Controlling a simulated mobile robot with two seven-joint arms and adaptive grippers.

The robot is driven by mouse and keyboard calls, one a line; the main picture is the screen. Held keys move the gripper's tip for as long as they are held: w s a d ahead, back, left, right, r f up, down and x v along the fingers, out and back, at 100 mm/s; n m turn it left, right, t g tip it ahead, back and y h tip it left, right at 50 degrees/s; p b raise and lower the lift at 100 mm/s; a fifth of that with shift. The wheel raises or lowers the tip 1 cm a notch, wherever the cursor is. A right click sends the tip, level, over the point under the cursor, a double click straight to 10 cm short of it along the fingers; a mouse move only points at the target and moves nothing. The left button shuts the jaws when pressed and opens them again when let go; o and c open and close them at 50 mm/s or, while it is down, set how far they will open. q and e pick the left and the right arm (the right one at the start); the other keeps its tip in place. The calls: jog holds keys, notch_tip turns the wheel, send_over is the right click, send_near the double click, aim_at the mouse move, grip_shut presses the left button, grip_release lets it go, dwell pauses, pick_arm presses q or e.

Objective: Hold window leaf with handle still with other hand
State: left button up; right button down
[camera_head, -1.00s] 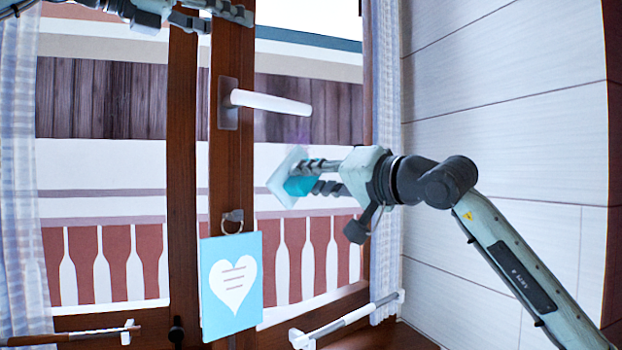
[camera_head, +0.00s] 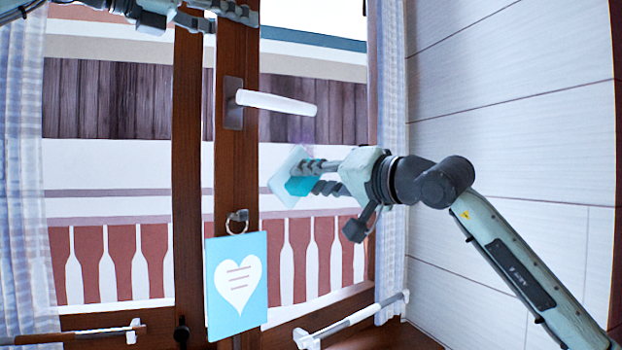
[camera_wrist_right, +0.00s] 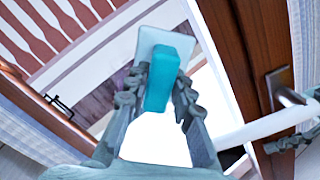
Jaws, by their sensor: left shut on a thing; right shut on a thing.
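The window leaf with the handle has a brown wooden frame (camera_head: 236,180) and a white lever handle (camera_head: 275,103) on a grey plate, pointing right. My left gripper (camera_head: 228,16) is at the top of this frame, shut on its upright. Its fingers are partly cut off by the picture edge. In the right wrist view the teal block (camera_wrist_right: 162,78) sits between both fingers. The handle (camera_wrist_right: 265,128) shows at right there.
A blue card with a white heart (camera_head: 236,284) hangs from a ring on the frame below the handle. Checked curtains (camera_head: 393,130) hang on both sides. A pale panelled wall (camera_head: 510,130) stands at right.

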jog(key=shift+w+a, duration=0.1)
jog(key=shift+a, duration=0.05)
jog(key=shift+w+a, duration=0.15)
jog(key=shift+w, duration=0.05)
jog(key=shift+w+d, duration=3.75)
jog(key=shift+d, duration=0.1)
jog(key=shift+r, duration=0.1)
jog(key=shift+a+r, duration=0.15)
jog(key=shift+r, duration=1.45)
